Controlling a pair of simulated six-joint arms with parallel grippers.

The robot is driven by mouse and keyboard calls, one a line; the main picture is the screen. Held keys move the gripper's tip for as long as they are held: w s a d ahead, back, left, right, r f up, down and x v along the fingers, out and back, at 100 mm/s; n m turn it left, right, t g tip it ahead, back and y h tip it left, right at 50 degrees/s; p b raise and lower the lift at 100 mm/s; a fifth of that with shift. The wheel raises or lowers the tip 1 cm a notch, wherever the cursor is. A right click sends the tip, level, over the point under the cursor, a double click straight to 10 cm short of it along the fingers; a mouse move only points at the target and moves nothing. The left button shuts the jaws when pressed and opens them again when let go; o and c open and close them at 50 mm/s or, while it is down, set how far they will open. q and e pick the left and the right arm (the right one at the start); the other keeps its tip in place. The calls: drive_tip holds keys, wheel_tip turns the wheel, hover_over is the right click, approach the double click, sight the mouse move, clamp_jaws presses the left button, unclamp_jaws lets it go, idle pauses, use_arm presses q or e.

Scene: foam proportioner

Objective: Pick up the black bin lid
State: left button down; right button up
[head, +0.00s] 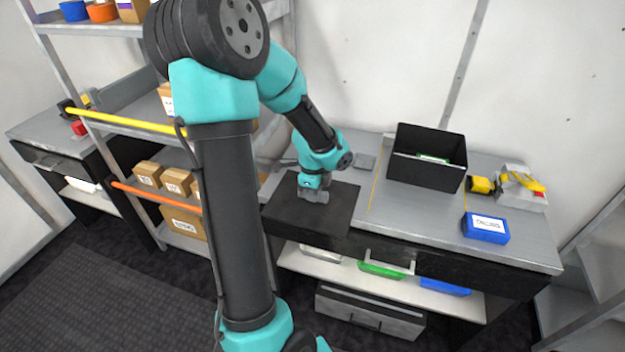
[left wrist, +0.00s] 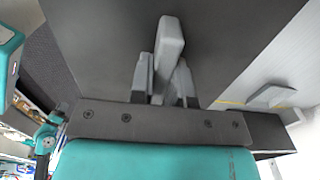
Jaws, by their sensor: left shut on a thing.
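The black bin lid (head: 338,208) is a flat dark panel at the left part of the workbench, near its front edge. I cannot tell whether it touches the benchtop. My left gripper (head: 313,192) is above the lid, pointing down. In the left wrist view the lid (left wrist: 90,45) fills much of the frame, with a grey bar handle (left wrist: 170,40) on it. There my left gripper (left wrist: 164,80) has its fingers on both sides of the handle, shut on it. The open black bin (head: 428,165) stands further right on the bench with something green inside. My right gripper does not show.
A blue box (head: 486,227), a yellow item (head: 481,185) and a grey-and-yellow device (head: 522,187) stand on the bench's right side. A small grey plate (head: 365,161) lies behind the lid. Shelves with cardboard boxes (head: 176,182) are at left. Bare benchtop (head: 400,215) lies before the bin.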

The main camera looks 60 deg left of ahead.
use_arm(q)
drive_tip(key=shift+s+d+r, duration=0.1)
drive_tip(key=shift+s+d, duration=0.45)
drive_tip(key=shift+d, duration=0.3)
